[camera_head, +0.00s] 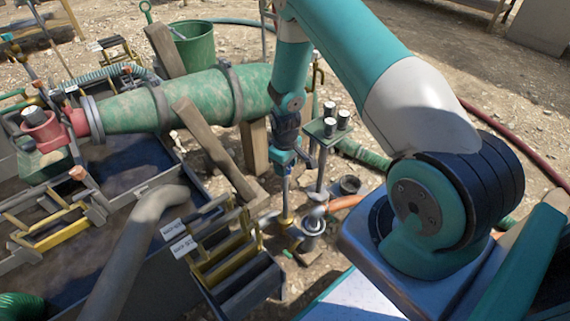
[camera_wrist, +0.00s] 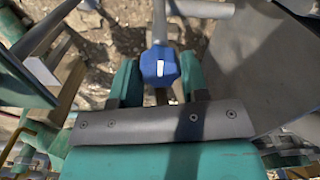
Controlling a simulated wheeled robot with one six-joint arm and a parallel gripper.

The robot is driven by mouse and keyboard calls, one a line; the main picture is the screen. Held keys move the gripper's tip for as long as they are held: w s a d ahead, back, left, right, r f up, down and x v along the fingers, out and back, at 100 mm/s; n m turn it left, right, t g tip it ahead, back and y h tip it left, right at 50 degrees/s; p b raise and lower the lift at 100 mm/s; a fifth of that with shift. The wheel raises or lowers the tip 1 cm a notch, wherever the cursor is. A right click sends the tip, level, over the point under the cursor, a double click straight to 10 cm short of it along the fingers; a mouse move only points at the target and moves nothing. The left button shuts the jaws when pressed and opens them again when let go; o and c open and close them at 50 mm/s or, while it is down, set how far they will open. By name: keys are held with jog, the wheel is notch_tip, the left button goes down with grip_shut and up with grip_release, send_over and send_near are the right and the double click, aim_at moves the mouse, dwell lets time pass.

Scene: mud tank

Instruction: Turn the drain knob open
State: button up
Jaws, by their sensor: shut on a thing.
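The drain knob (camera_wrist: 160,67) is blue with a white mark on its face. In the wrist view it sits between the two teal fingers of my gripper (camera_wrist: 157,80), which is shut on it. A grey stem runs away from the knob toward the top of the picture. In the head view my gripper (camera_head: 285,156) points down at the top of an upright pipe (camera_head: 286,192). There the knob is mostly hidden by my gripper, and its turn angle is too small to read.
A stand with several metal cups (camera_head: 328,127) is just right of my gripper. A large green cylinder (camera_head: 185,98) on wooden posts lies to the left. The mud tank with yellow-railed parts (camera_head: 228,262) fills the lower left. A grey curved pipe (camera_head: 135,245) crosses it.

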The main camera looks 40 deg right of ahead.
jog(key=o, duration=0.9)
notch_tip(320, 180, up, 18)
jog(key=p, duration=0.5)
jog(key=shift+f, duration=0.25)
